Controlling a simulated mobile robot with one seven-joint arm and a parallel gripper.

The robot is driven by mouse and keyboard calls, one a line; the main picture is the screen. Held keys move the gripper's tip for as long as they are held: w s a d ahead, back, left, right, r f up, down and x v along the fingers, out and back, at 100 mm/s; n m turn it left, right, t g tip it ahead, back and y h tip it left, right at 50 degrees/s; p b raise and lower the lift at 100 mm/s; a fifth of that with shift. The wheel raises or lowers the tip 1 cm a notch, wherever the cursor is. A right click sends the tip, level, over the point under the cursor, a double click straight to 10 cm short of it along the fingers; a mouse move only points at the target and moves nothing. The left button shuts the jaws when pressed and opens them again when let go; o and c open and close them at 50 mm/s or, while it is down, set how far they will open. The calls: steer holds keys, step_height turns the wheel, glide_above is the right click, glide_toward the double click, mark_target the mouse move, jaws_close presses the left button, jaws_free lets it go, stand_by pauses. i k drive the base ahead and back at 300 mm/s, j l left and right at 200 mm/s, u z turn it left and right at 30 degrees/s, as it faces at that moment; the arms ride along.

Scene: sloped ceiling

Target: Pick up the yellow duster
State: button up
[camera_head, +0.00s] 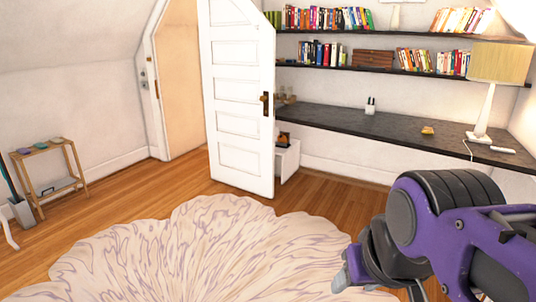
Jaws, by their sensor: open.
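I cannot make out a yellow duster for certain. A small yellow-orange object (427,130) lies on the dark desk (330,118), left of the lamp; it is too small to identify. My gripper (345,277) shows only in part at the lower right, below my purple arm. It is open, over the rug edge, far from both items, with nothing visible in it.
A white door (238,95) stands open in the middle. A pale round rug (200,255) covers the floor in front. Bookshelves (375,70) hang above the desk, and a lamp (485,110) stands on it. Wooden floor (325,198) between rug and desk is clear.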

mark_target(427, 130)
steer(key=i+j+z, duration=0.1)
steer(key=i+z, duration=0.15)
steer(key=i, duration=0.25)
steer(key=i+j+z, duration=0.25)
steer(key=i, duration=0.2)
steer(key=i+l+z, duration=0.1)
steer(key=i+z, duration=0.15)
steer(key=i, duration=0.3)
steer(key=i+z, duration=0.25)
steer(key=i, duration=0.3)
steer(key=i+j, duration=0.1)
steer(key=i, duration=1.1)
steer(key=i+z, duration=0.25)
steer(key=i, duration=0.3)
steer(key=i+z, duration=0.3)
steer(key=i, duration=0.25)
